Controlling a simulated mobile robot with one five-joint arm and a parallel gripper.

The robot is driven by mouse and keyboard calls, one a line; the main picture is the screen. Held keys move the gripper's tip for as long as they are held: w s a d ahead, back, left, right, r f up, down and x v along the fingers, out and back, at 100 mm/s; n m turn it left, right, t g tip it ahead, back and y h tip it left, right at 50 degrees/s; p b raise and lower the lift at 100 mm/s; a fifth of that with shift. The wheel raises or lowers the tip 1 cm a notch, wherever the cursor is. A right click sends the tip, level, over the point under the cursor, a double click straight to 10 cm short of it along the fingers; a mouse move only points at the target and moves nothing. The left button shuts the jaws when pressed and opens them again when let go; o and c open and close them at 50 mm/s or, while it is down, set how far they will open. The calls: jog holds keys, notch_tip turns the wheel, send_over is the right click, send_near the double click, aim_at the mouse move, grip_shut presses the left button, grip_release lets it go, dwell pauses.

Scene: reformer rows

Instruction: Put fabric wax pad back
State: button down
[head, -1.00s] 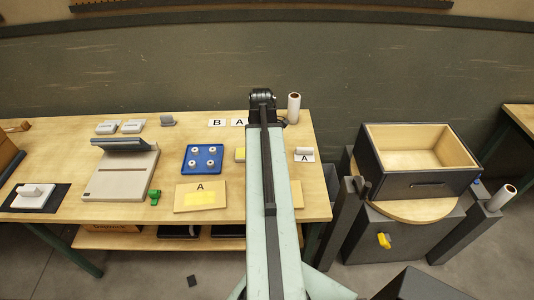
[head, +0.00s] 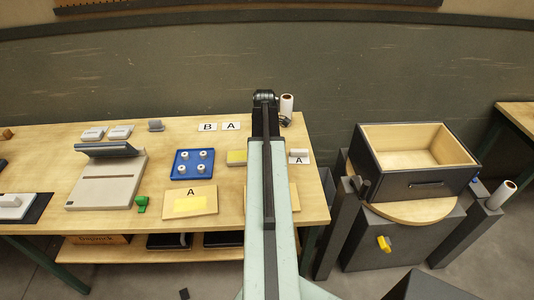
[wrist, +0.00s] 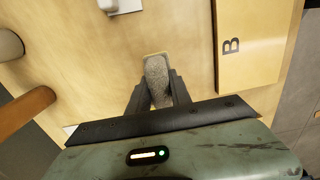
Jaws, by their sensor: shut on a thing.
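My gripper shows in the wrist view (wrist: 158,80), with its two dark fingers closed on a grey, rough-textured block, which looks like the fabric wax pad (wrist: 157,72). A pale tan edge shows at the pad's far end; I cannot tell whether it is part of the pad. The pad is over the wooden bench top, and its height above the wood is unclear. In the head view my own arm hides the gripper and the pad. The bench (head: 110,225) shows there.
A board marked B (wrist: 262,45) lies right of my gripper in the wrist view. In the head view, a blue tray (head: 194,164) and an A board (head: 190,201) lie left of my arm; an open drawer box (head: 420,187) stands right.

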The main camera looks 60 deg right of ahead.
jog(key=d, duration=0.2)
jog(key=w+d, duration=0.1)
jog(key=d, duration=0.1)
jog(key=shift+w+f, duration=0.2)
notch_tip(320, 180, down, 4)
jog(key=b, duration=0.4)
jog(key=shift+a, duration=0.1)
jog(key=shift+r, duration=0.25)
jog(key=shift+f, duration=0.25)
jog(key=c, duration=1.2)
grip_release()
jog(key=shift+r, duration=0.1)
jog(key=shift+o, duration=0.2)
notch_tip(320, 180, up, 12)
jog(key=p, duration=1.2)
jog(key=shift+r, duration=0.25)
